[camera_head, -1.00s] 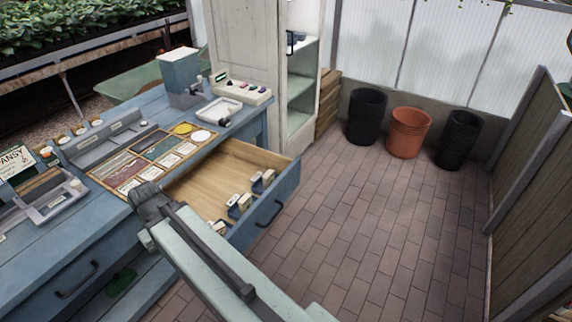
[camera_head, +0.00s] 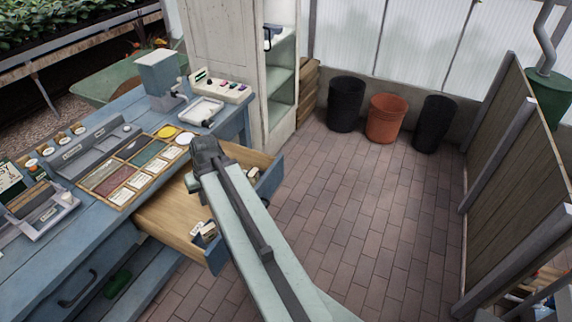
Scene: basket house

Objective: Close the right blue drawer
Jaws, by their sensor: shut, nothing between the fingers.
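The right blue drawer (camera_head: 268,182) stands pulled out from the blue workbench (camera_head: 62,232). Its wooden inside shows, with several small pale blocks in it near the front. My arm crosses over the drawer from the lower right and hides much of its front and its handle. My gripper (camera_head: 205,150) is at the end of the arm, over the drawer's inner part near the bench edge. It looks dark and shut, with nothing seen in it. I cannot tell its height above the drawer. Another blue drawer with a dark handle (camera_head: 77,289) is shut at the lower left.
The benchtop holds a tray of colored cards (camera_head: 128,172), a white tray (camera_head: 201,110) and a button box (camera_head: 221,90). A white cabinet (camera_head: 228,50) stands behind. Three pots, one orange (camera_head: 386,118), stand at the back.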

